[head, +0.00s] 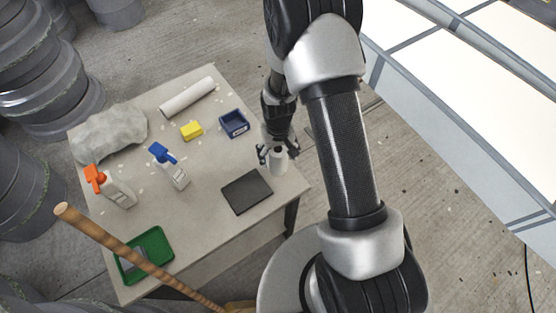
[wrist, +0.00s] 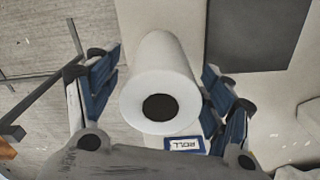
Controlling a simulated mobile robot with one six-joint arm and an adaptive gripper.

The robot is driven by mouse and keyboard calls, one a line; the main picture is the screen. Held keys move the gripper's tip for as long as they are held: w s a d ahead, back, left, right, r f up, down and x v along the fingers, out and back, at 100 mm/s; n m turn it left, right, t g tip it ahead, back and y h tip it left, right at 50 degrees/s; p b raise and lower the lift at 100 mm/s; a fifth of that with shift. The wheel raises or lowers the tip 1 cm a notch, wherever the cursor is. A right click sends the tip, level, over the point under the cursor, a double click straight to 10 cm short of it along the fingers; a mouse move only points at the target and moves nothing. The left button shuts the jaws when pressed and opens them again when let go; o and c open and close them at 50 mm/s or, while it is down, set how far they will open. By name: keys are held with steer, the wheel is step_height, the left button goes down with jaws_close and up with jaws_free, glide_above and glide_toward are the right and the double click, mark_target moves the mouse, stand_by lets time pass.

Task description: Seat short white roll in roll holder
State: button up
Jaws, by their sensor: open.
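The short white roll (head: 279,163) stands upright near the right edge of the table. In the wrist view the roll (wrist: 172,58) shows its near end with a dark core hole. My gripper (head: 272,153) is at the roll, with its blue-padded fingers open on either side of it. In the wrist view a gap shows between the left finger and the roll; the right finger is close to it, and contact is unclear. A blue-edged label reading ROLL (wrist: 185,144) lies beside the roll. I cannot make out a holder, and the roll's base is hidden.
A dark square mat (head: 247,192) lies close by. The table (head: 205,215) also bears a blue bin (head: 234,123), a yellow block (head: 191,131), a long white roll (head: 187,97), two spray bottles and a green tray (head: 147,254). A wooden handle (head: 130,253) crosses the front left.

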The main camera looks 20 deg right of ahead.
steer(key=shift+f, duration=0.85)
steer(key=shift+r, duration=0.1)
steer(key=c, duration=1.2)
steer(key=shift+c, duration=0.4)
steer(key=shift+r, duration=0.1)
